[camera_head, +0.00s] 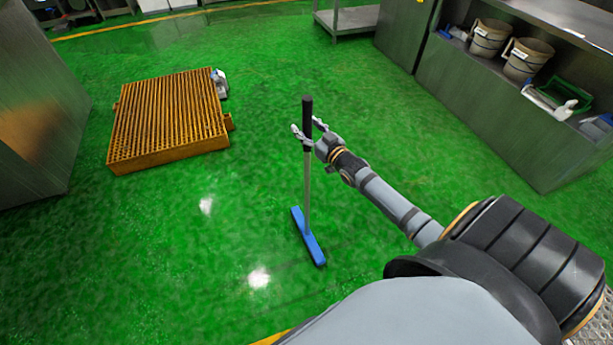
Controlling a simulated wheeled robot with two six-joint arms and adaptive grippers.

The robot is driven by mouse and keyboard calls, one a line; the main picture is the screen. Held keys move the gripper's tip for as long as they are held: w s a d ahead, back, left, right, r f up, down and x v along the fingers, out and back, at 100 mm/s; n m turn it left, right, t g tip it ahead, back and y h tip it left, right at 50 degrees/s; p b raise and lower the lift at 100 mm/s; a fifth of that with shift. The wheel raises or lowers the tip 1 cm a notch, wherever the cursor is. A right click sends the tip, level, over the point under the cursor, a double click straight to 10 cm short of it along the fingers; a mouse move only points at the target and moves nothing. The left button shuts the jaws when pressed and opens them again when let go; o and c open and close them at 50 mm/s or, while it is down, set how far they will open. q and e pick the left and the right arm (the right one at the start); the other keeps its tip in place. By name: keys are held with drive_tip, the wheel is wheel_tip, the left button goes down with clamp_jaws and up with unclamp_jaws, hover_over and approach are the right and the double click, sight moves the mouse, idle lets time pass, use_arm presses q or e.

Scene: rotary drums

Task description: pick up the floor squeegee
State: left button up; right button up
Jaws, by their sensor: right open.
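The floor squeegee (307,190) stands upright on the green floor, with a blue head at the bottom, a thin grey pole and a black grip at the top. My right gripper (306,135) is at the lower part of the black grip. Its fingers are open, one on each side of the handle; I cannot tell whether either touches it. My left gripper is not in view.
An orange slatted platform (170,120) lies on the floor to the left, with a small grey-white object (219,83) beside it. A steel cabinet (500,110) at the right holds beige jugs (488,38) and a green container (571,95). Floor around the squeegee is clear.

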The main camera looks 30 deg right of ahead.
clamp_jaws()
drive_tip(key=shift+r, duration=0.15)
